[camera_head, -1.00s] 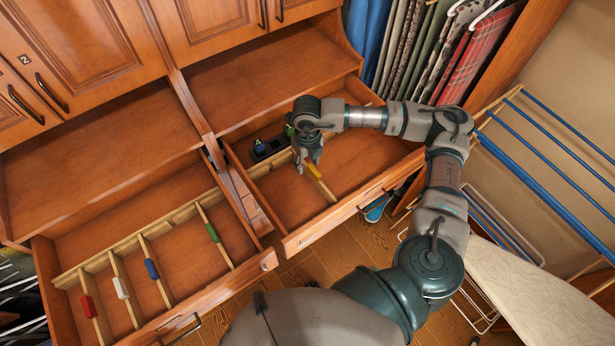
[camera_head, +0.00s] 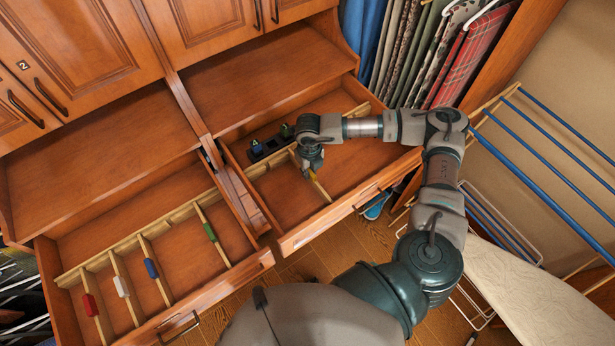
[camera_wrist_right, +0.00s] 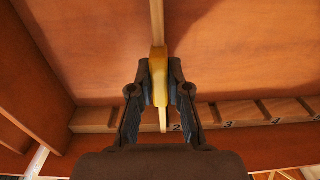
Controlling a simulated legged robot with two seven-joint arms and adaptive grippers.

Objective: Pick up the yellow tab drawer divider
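The yellow tab drawer divider (camera_head: 321,189) is a thin wooden strip with a yellow tab, standing in the right open drawer. Its yellow tab (camera_wrist_right: 158,72) is between the two fingers of my right gripper (camera_wrist_right: 160,82) in the wrist view. The fingers are close in against both sides of the tab and look shut on it. In the head view my right gripper (camera_head: 311,168) is over the divider and hides part of it. The divider is still down inside the drawer. My left gripper is not in view.
The right drawer's front wall (camera_head: 335,213) is near the gripper. A dark tray (camera_head: 270,146) with small items lies left in that drawer. The left drawer holds red (camera_head: 90,305), white (camera_head: 121,287), blue (camera_head: 151,268) and green (camera_head: 210,232) tab dividers. Hanging clothes (camera_head: 410,50) are behind.

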